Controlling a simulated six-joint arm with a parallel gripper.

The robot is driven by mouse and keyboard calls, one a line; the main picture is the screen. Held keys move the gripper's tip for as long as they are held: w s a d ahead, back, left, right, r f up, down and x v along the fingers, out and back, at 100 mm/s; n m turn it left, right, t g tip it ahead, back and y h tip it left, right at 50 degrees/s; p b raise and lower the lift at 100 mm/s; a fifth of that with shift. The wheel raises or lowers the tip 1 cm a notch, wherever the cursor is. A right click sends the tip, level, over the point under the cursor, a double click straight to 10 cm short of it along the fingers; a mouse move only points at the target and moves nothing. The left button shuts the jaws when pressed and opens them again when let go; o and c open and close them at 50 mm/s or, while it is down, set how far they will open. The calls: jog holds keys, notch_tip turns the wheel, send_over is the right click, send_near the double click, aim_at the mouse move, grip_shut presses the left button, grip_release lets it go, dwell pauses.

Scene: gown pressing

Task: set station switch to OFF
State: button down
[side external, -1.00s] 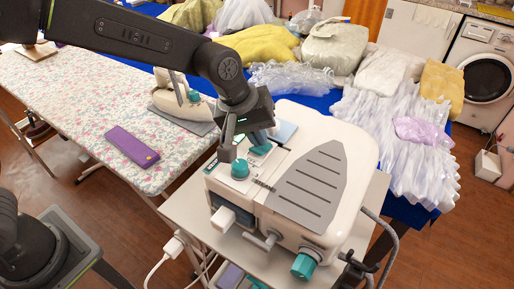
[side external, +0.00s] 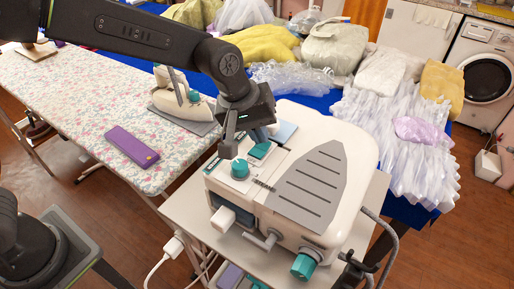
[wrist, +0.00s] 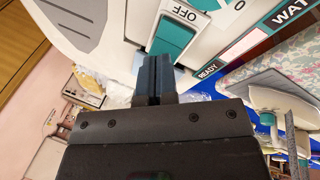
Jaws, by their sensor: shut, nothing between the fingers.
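The station (side external: 335,155) is a rounded white unit with a grey ribbed plate on top. Its teal rocker switch (side external: 260,150) sits on the top panel behind a round teal knob (side external: 240,169). In the wrist view the rocker (wrist: 174,40) fills a white frame, with an OFF label (wrist: 184,13) at its far end. I cannot tell which end of the rocker is pressed. My gripper (side external: 263,135) is shut and empty, with dark blue fingertips. In the wrist view the fingertips (wrist: 154,62) are close to the rocker's near end; contact cannot be told.
A floral ironing board (side external: 75,100) stands at left with a purple case (side external: 131,147) and an iron (side external: 180,95). Folded garments (side external: 335,45) and plastic-wrapped ones (side external: 395,130) lie on a blue-covered table behind. A grey hose (side external: 400,235) hangs at the station's right.

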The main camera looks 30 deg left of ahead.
jog(key=shift+w+r, duration=0.1)
jog(key=shift+r, duration=0.2)
jog(key=shift+w+r, duration=0.4)
jog(key=shift+r, duration=0.35)
jog(key=shift+w+r, duration=0.4)
jog(key=shift+r, duration=0.3)
jog(key=shift+w+r, duration=0.4)
jog(key=shift+r, duration=0.35)
jog(key=shift+s+a+r, duration=0.1)
jog(key=shift+a+r, duration=0.05)
jog(key=shift+a, duration=0.05)
jog(key=s+a+r+m+t+y, duration=0.1)
jog(key=s+a+r+m, duration=0.15)
jog(key=s+a, duration=0.55)
jog(key=s+a+r+m+t+y, duration=0.1)
jog(key=s+a+r+m, duration=0.15)
jog(key=s+a, duration=0.55)
jog(key=s+a+f+m, duration=0.1)
jog(key=s+a+f, duration=0.2)
jog(key=s, duration=0.4)
jog(key=shift+s+a+y, duration=0.15)
jog(key=shift+a+y, duration=0.15)
jog(key=shift+a, duration=0.35)
